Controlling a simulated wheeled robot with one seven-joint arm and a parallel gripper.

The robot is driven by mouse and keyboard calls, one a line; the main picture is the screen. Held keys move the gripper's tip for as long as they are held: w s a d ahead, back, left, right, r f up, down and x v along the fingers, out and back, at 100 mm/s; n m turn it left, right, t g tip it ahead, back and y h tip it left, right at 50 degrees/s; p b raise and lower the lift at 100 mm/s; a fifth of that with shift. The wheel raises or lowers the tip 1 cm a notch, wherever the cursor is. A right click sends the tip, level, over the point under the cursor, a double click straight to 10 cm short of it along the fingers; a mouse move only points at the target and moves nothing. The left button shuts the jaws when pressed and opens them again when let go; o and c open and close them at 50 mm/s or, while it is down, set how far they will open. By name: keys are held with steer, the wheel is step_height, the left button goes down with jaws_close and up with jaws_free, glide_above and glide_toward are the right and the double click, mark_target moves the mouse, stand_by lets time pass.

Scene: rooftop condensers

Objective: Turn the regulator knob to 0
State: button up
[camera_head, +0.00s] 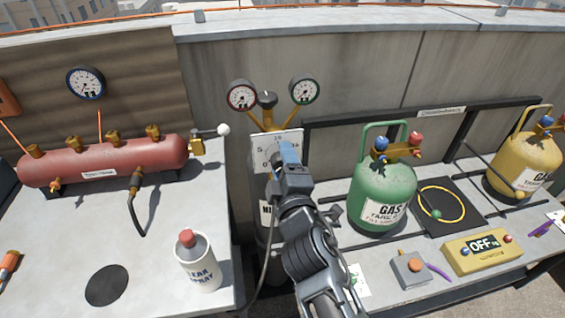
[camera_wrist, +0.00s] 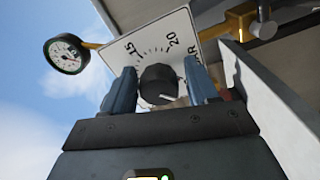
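The regulator's white dial plate (camera_head: 262,141) stands upright at the middle, below two gauges, with a 5 and a 0 readable on its left side. It fills the upper middle of the wrist view (camera_wrist: 151,38), where 15 and 20 show. The black round regulator knob (camera_wrist: 158,82) sits on this plate. My gripper (camera_wrist: 160,72) has its blue fingers on both sides of the knob, with a visible gap at each side. In the head view my gripper (camera_head: 288,153) covers the knob. The setting the knob points to cannot be read.
A red-ringed gauge (camera_head: 242,96) and a green-ringed gauge (camera_head: 304,90) rise above the dial. A red tank (camera_head: 105,160) and a spray can (camera_head: 198,263) stand on the left bench. A green gas cylinder (camera_head: 382,192) and a yellow OFF box (camera_head: 480,253) stand at right.

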steer(key=shift+o, duration=0.6)
steer(key=shift+r, duration=0.1)
steer(key=shift+s, duration=0.1)
steer(key=b+v, duration=0.1)
steer(key=v, duration=0.6)
steer(key=shift+s, duration=0.35)
steer(key=shift+d, duration=0.15)
